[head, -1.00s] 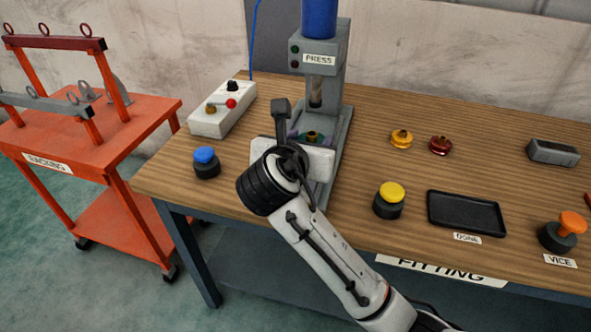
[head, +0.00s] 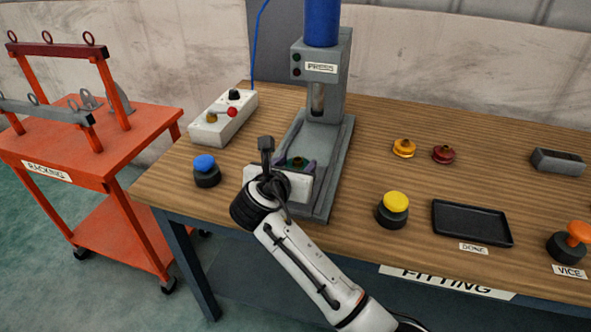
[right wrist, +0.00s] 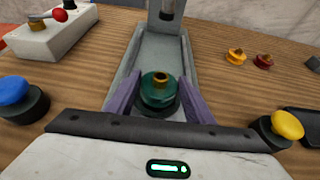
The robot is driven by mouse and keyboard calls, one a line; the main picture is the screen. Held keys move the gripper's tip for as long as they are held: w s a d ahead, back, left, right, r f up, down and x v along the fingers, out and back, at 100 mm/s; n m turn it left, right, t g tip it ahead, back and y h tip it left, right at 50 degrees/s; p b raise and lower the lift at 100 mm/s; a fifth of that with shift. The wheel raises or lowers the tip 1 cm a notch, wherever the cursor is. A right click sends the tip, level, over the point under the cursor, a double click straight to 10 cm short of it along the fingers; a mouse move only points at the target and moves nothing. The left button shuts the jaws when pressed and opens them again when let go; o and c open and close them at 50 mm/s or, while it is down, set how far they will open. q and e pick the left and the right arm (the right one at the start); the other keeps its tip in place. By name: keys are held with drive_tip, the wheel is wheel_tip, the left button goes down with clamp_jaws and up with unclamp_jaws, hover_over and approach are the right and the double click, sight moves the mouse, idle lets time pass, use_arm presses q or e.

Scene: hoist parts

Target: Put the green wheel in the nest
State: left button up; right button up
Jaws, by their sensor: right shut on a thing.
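The green wheel (right wrist: 160,90), with a brass hub on top, is between the purple fingers of my right gripper (right wrist: 160,100), which is shut on it. In the head view the green wheel (head: 297,162) shows partly behind my right gripper (head: 296,166), over the front part of the grey press base (head: 325,185). A dark round shape (right wrist: 160,109) shows just under the wheel; I cannot tell whether it is the nest, or whether the wheel touches it. The press ram (right wrist: 170,8) is behind the wheel. My left gripper is not in view.
A white control box (head: 223,118) with a red-knobbed lever and a blue button (head: 206,170) are on the left. A yellow button (head: 393,209), black tray (head: 472,222), yellow wheel (head: 403,148) and red wheel (head: 443,154) are on the right. An orange cart (head: 115,150) stands beside the bench.

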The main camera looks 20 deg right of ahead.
drive_tip(key=shift+f, duration=0.4)
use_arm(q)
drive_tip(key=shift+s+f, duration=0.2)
use_arm(e)
drive_tip(key=o, duration=1.5)
drive_tip(key=shift+f, duration=0.25)
drive_tip(key=shift+o, duration=0.2)
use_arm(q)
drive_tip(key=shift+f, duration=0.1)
use_arm(e)
drive_tip(key=shift+r, duration=0.1)
